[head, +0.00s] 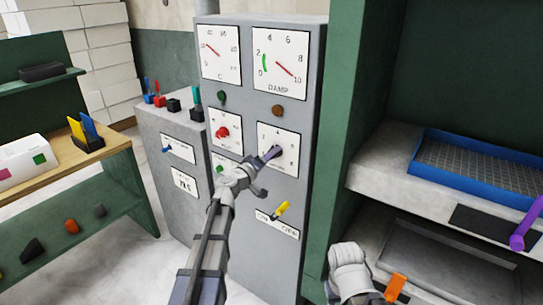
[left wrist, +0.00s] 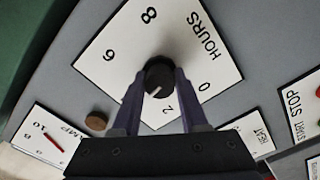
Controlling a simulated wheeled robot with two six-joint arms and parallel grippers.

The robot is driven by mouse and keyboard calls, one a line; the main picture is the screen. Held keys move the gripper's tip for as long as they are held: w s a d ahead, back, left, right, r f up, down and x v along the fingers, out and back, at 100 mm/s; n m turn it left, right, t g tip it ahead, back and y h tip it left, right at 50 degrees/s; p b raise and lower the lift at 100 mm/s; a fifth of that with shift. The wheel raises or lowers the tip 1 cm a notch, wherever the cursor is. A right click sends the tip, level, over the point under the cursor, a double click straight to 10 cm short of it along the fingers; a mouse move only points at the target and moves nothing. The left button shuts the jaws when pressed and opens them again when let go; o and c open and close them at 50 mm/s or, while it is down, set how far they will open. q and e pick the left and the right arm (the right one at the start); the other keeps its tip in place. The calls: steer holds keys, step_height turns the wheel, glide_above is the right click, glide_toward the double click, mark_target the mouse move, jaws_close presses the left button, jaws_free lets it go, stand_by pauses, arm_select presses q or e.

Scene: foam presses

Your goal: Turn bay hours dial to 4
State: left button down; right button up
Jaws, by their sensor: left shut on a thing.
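The hours dial is a white square plate (left wrist: 90,66) with a round black knob (left wrist: 159,73) in its middle. In the left wrist view the plate appears turned, with 8, 6, 2 and 0 readable; the 4 is hidden behind a finger. The knob's white pointer line lies between the 2 and the hidden 4. My left gripper (left wrist: 157,88) is shut on the knob, one finger on each side. In the head view the hours plate (head: 291,141) is on the grey cabinet's front, with my left gripper (head: 270,155) at it. My right gripper's fingers do not show.
The grey cabinet (head: 312,110) also carries a damp gauge (head: 280,57), a red button (head: 222,133) and a yellow switch (head: 281,210). A blue tray (head: 425,170) rests on the shelf at right. A wooden bench (head: 95,158) stands at left.

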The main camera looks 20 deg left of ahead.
arm_select(q)
steer(key=shift+s+m, duration=0.1)
steer(key=shift+m, duration=0.6)
steer(key=shift+c, duration=2.2)
jaws_free()
steer(key=v, duration=0.7)
steer(key=shift+s+a, duration=0.15)
steer(key=shift+s, duration=0.2)
